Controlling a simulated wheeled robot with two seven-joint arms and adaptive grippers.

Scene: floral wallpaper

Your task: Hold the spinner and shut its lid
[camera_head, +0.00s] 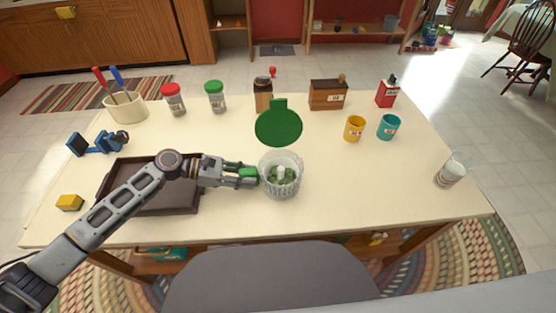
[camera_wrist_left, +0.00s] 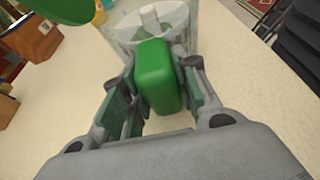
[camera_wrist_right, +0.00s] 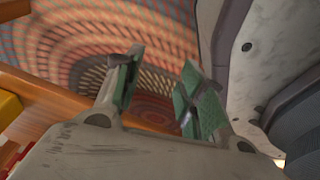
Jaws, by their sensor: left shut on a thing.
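The spinner (camera_head: 281,188) is a clear ribbed bowl with green leaves and a pale centre post inside. It stands upright on the table; its clear wall also shows in the left wrist view (camera_wrist_left: 178,22). Its round green lid (camera_head: 279,123) is raised open at the bowl's far side. My left gripper (camera_head: 249,177) is at the bowl's left side, shut on the green handle (camera_wrist_left: 160,75) that sticks out from the bowl. My right gripper (camera_wrist_right: 157,90) is open and empty, off the table, above the rug; it does not show in the head view.
A dark brown tray (camera_head: 150,208) lies under my left arm. The table right of the spinner is clear.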

